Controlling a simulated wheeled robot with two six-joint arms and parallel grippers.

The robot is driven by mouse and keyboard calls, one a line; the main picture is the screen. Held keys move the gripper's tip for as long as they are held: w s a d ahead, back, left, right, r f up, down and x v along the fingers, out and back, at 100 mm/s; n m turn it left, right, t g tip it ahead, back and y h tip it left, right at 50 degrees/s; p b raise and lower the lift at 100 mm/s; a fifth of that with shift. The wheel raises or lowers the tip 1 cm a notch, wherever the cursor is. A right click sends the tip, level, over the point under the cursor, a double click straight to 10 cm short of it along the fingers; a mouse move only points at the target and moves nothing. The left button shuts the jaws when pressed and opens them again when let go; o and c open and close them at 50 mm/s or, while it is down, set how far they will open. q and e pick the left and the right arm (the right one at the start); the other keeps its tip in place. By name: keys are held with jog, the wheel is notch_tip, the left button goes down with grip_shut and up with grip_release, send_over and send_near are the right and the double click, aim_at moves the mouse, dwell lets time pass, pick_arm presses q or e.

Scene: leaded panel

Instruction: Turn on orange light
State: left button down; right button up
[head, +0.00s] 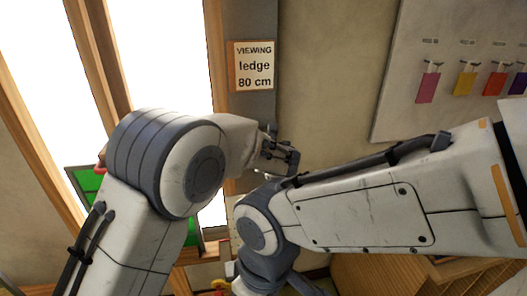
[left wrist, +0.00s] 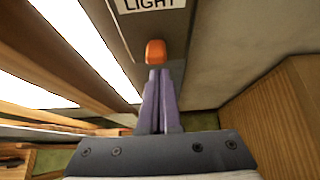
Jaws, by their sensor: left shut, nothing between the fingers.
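An orange switch or lamp (left wrist: 155,52) sits on a grey post below a white sign reading LIGHT (left wrist: 148,5) in the left wrist view. My left gripper (left wrist: 158,72) is shut and empty, its purple fingertips just below the orange part. I cannot tell whether they touch it. In the head view my left gripper (head: 283,157) is beside the grey post; the orange part is hidden there. I cannot tell whether the orange part is lit. My right arm crosses from the right, and its gripper is out of view.
A sign reading VIEWING ledge 80 cm (head: 254,66) is on the post above my left gripper. Bright windows with wooden frames (head: 98,60) are on the left. A pale board with coloured tags (head: 465,82) hangs at the right. A wooden cabinet (left wrist: 285,115) stands right of the fingers.

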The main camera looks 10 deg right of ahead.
pick_arm(q)
jog(key=shift+f, duration=0.25)
jog(key=shift+r+p, duration=0.7)
jog(key=shift+r, duration=0.15)
notch_tip(320, 180, down, 4)
jog(key=s+b, duration=0.2)
jog(key=b, duration=0.3)
jog(key=w+r+v, duration=0.1)
jog(key=v, duration=0.8)
jog(key=shift+s+r, duration=0.2)
jog(key=shift+r, duration=0.4)
jog(key=shift+a, duration=0.2)
